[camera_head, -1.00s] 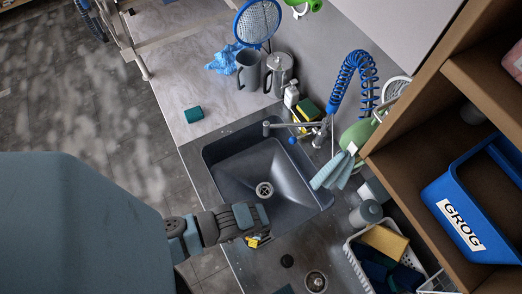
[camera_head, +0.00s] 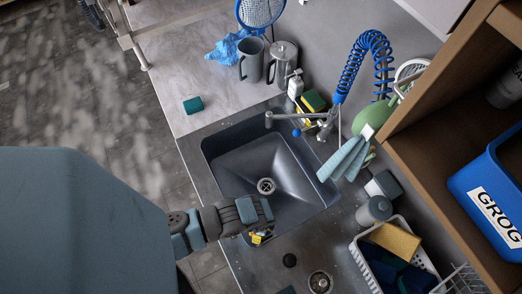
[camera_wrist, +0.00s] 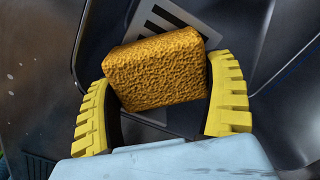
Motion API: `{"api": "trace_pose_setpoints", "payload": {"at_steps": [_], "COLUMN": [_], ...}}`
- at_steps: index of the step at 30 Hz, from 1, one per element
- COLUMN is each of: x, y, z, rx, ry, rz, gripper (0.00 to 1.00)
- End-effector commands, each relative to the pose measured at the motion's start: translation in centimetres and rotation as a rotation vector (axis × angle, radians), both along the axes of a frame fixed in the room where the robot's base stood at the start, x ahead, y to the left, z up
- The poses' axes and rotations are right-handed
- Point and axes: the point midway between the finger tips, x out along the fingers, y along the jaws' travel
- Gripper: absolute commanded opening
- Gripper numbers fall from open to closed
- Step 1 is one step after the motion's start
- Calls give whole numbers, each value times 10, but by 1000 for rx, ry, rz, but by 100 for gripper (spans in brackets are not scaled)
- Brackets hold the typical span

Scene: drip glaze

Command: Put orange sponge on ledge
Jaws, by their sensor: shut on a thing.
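The orange sponge (camera_wrist: 157,68) is a rough, rounded block held between the two yellow fingers of my gripper (camera_head: 259,237) in the wrist view. A finger touches each side of it. In the head view my gripper hangs over the near rim of the dark sink (camera_head: 230,160), and the arm mostly hides what it holds. A narrow strip behind the sink carries the tap (camera_head: 305,118) and a yellow-and-green sponge (camera_head: 313,101). I cannot tell for sure whether this strip is the ledge.
A white basket (camera_head: 362,262) with a yellow sponge and dark cloths stands right of the sink, beside a grey bottle (camera_head: 374,210). A wooden shelf (camera_head: 440,160) with a blue GROG bin (camera_head: 490,205) overhangs the right.

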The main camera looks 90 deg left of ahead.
Motion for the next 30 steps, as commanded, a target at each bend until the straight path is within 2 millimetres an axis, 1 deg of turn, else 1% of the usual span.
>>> {"api": "trace_pose_setpoints", "payload": {"at_steps": [8, 9, 10, 20, 23, 30], "x": [-1, -1, -1, -1, 0, -1], "y": [0, 0, 0, 0, 1, 1], "z": [-2, -2, -2, 0, 6, 29], "rx": [-1, -1, -1, 0, 2, 2], "ry": [1, 1, 1, 1, -1, 3], "rz": [0, 0, 0, 0, 0, 3], "gripper": [49, 92, 100, 100, 100, 100]}}
